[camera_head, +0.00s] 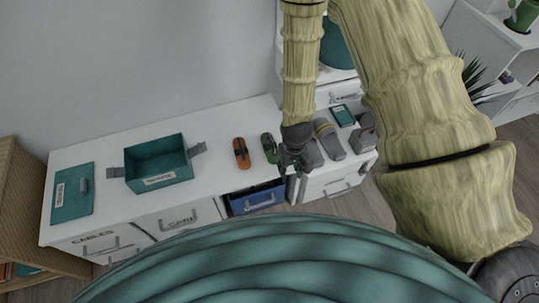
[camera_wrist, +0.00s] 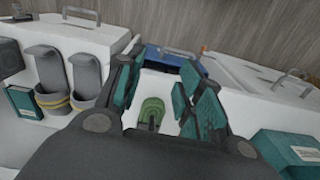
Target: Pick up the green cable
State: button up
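The green cable (camera_head: 269,147) is a small dark green bundle on the white desk, just left of my gripper (camera_head: 293,162) in the head view. In the wrist view the green cable (camera_wrist: 152,110) lies between and beyond the two teal-padded fingers of my gripper (camera_wrist: 160,88). The fingers are spread, with white desk surface visible between them and the cable. They do not appear to touch it.
An orange cable (camera_head: 241,152) lies left of the green one. A teal bin (camera_head: 184,173) stands further left. Grey slipper-like items (camera_head: 328,138), a teal book (camera_head: 343,115) and a grey object (camera_head: 366,138) are right. A blue drawer (camera_head: 258,197) is below the front edge.

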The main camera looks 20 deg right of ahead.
aim_at(270, 139)
jog(key=w+b, duration=0.1)
jog(key=w, duration=0.2)
jog(key=w+r+b, duration=0.1)
jog(key=w+b, duration=0.1)
jog(key=w, duration=0.1)
jog(key=w+a+b, duration=0.1)
jog(key=w+b, duration=0.1)
jog(key=w, duration=0.1)
jog(key=shift+w+r, duration=0.4)
jog(key=w+r+b, duration=0.1)
jog(key=w, duration=0.1)
jog(key=w+r+b, duration=0.1)
jog(key=r+b, duration=0.1)
jog(key=w+r+b, duration=0.1)
jog(key=w+r, duration=0.1)
jog(key=shift+w+a, duration=0.3)
jog(key=shift+a, duration=0.1)
notch_tip(270, 139, down, 5)
jog(key=shift+w+f+b, duration=0.1)
jog(key=shift+b, duration=0.55)
jog(key=shift+w+f+b, duration=0.15)
jog(key=shift+f+b, duration=0.25)
jog(key=shift+f, duration=0.95)
jog(key=shift+w+f+b, duration=0.1)
jog(key=shift+f+b, duration=0.25)
jog(key=shift+f, duration=1)
jog(key=shift+c, duration=0.4)
grip_shut()
